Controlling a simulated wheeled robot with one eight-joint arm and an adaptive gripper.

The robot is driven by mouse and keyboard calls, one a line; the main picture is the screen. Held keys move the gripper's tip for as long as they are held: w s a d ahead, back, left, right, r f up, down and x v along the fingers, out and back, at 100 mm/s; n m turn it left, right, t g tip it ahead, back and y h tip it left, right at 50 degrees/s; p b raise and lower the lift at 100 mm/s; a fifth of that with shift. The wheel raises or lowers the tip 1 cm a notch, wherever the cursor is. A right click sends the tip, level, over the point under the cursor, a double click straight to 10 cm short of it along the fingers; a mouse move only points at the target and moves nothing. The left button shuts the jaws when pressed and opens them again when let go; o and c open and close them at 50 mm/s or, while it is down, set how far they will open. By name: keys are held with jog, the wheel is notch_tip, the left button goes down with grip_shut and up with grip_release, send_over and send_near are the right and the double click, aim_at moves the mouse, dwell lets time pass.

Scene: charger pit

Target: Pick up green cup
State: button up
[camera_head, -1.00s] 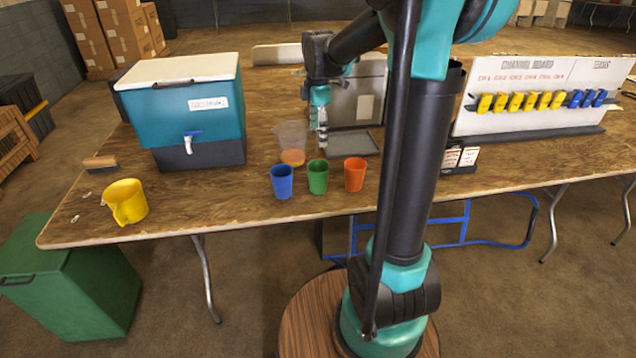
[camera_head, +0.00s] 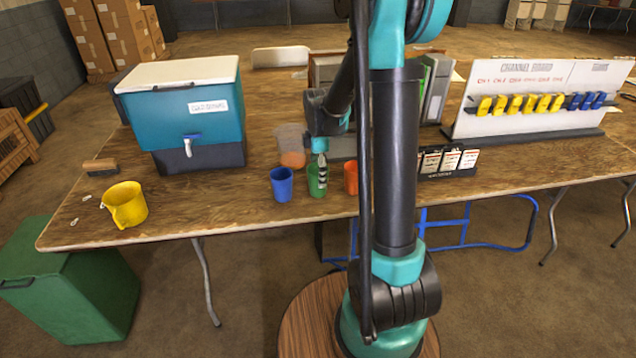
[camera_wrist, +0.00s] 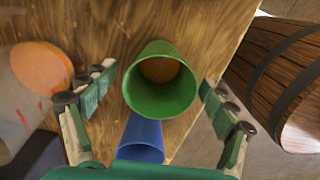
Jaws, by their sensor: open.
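The green cup (camera_head: 313,184) stands upright on the wooden table, between the blue cup (camera_head: 282,184) and the orange cup (camera_head: 351,177). My gripper (camera_head: 319,172) is at the green cup, in front of part of it in the head view. In the wrist view the green cup (camera_wrist: 160,88) shows its open mouth, with a brown inside bottom. My gripper (camera_wrist: 155,88) is open there, one finger on each side of the cup with gaps between. The blue cup (camera_wrist: 141,140) lies below the green one in that view. The orange cup is partly hidden by my arm.
A clear pitcher with orange contents (camera_head: 291,148) stands close behind the cups. A teal cooler (camera_head: 186,115) and a yellow pitcher (camera_head: 126,205) are to the left. A card holder (camera_head: 446,163) and a white board (camera_head: 540,95) are to the right. The table's front edge is near the cups.

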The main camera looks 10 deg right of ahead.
jog(key=shift+f, duration=1.4)
jog(key=shift+c, duration=0.3)
jog(key=c, duration=1.3)
